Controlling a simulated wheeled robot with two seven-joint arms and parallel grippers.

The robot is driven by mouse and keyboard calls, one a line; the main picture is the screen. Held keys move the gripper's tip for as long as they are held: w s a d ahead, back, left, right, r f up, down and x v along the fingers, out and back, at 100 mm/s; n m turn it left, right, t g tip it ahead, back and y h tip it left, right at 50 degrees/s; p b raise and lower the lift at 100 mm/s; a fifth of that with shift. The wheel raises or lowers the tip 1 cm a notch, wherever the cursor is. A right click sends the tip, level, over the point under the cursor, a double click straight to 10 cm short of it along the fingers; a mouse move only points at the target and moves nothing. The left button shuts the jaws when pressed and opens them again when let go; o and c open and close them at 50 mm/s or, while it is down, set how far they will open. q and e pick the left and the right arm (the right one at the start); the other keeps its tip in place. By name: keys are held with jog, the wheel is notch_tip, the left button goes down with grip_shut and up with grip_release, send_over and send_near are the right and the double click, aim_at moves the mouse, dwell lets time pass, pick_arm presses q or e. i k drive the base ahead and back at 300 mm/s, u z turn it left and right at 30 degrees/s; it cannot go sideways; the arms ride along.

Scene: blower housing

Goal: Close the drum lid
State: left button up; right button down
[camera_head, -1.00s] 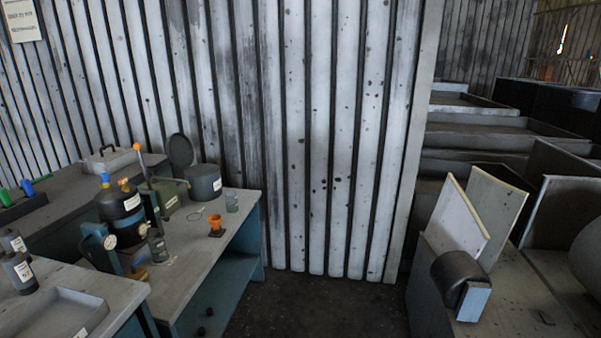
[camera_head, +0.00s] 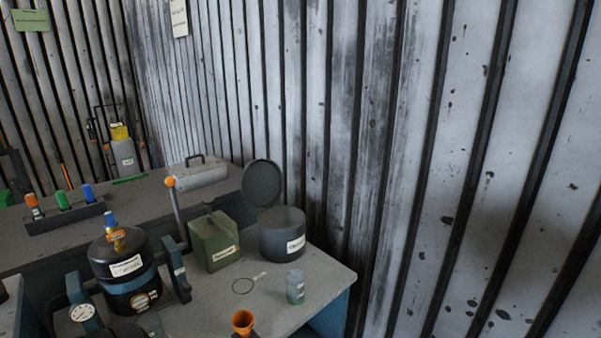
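A dark grey drum (camera_head: 283,236) with a white label stands near the back corner of the grey bench, against the corrugated wall. Its round lid (camera_head: 263,184) stands open, tilted upright at the drum's back left edge. The drum's inside is mostly hidden at this angle. Neither of my grippers shows in the head view.
A green box-shaped can (camera_head: 213,241) stands left of the drum. A small jar (camera_head: 295,287), an orange funnel (camera_head: 243,322) and a thin ring (camera_head: 243,286) are in front. A black tank (camera_head: 120,266) stands at the left. The bench's right corner (camera_head: 335,274) is clear.

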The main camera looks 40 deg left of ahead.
aim_at(261, 183)
jog(key=i, duration=1.65)
jog(key=u, duration=2.9)
jog(key=k, duration=0.5)
jog(key=u, duration=1.1)
jog(key=i, duration=0.7)
